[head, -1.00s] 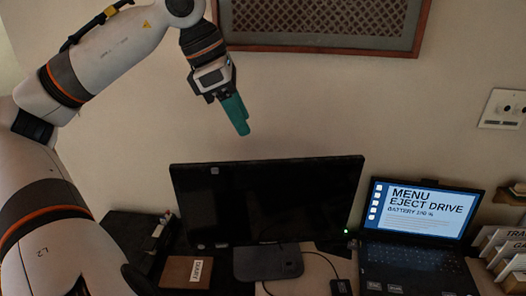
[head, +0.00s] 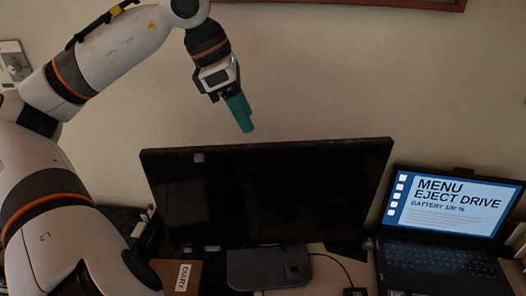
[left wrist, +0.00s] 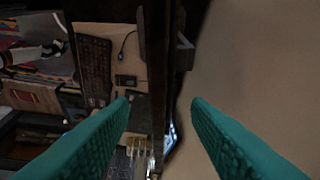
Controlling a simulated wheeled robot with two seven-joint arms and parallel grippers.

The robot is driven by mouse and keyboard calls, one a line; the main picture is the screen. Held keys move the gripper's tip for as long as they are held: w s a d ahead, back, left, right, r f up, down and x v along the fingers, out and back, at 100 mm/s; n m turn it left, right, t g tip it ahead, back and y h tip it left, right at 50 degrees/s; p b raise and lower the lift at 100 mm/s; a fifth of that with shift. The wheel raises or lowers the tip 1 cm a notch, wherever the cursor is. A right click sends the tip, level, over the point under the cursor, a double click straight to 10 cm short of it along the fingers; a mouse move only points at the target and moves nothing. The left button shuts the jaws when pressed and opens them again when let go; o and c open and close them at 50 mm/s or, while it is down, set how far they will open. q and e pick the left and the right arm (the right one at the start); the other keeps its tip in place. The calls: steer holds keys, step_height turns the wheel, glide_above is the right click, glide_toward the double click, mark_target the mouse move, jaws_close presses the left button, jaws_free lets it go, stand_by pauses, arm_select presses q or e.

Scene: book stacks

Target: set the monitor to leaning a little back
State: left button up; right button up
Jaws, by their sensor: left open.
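The monitor (head: 268,196) stands on its dark base (head: 268,268) on the desk, its black screen facing me. Its exact tilt is hard to tell from the front. My left gripper (head: 246,126) has teal fingers and hangs just above the monitor's top edge in the head view, apart from it. In the left wrist view my left gripper (left wrist: 160,105) is open, its fingers on either side of the monitor's thin dark edge (left wrist: 158,70), with nothing between them held. My right gripper is not in view.
An open laptop (head: 448,215) with a lit screen stands to the right of the monitor. A brown diary (head: 178,277) lies left of the base. A keyboard (left wrist: 97,70) shows in the left wrist view. The wall (head: 330,70) is close behind the monitor.

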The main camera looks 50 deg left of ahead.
mark_target(260, 145)
arm_select(q)
steer(key=p+x, duration=0.1)
steer(key=x, duration=0.8)
steer(key=shift+d+f, duration=0.2)
steer(key=shift+f, duration=0.1)
jaws_close()
